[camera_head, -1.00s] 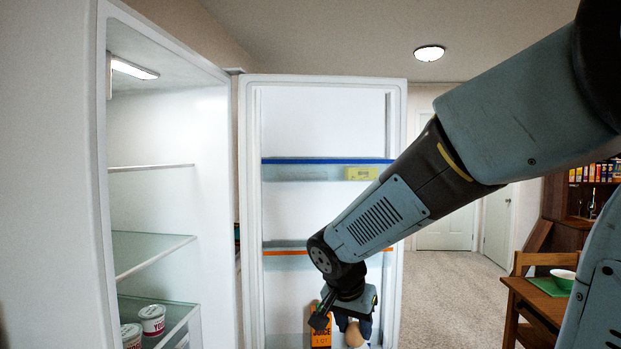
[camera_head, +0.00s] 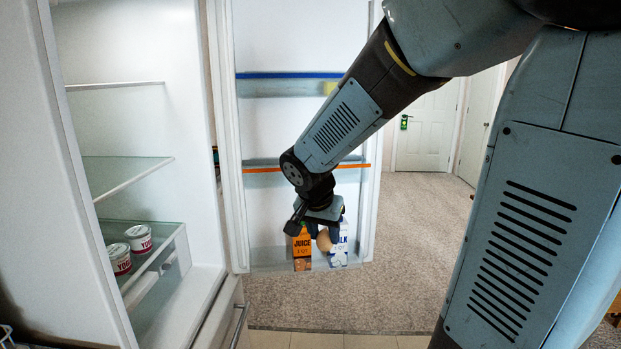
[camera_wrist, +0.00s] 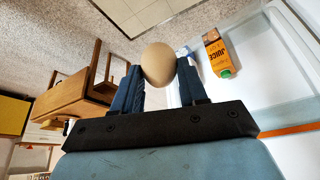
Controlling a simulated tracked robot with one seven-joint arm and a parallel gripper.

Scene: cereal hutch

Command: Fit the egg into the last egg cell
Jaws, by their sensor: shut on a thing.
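A brown egg (camera_wrist: 158,64) sits between the two dark blue fingers of my gripper (camera_wrist: 157,80) in the wrist view, and the gripper is shut on it. In the head view the egg (camera_head: 323,240) shows below my gripper (camera_head: 320,228), in front of the lower part of the open fridge door (camera_head: 300,120). Behind it are the juice and milk cartons in the bottom door shelf. No egg cell can be made out in either view.
An orange juice carton (camera_head: 302,250) and a white milk carton (camera_head: 340,245) stand close by the gripper in the door. Two yogurt cups (camera_head: 138,238) stand on a glass shelf at left. An orange-edged door shelf (camera_head: 262,169) and a blue-edged one (camera_head: 275,75) are above.

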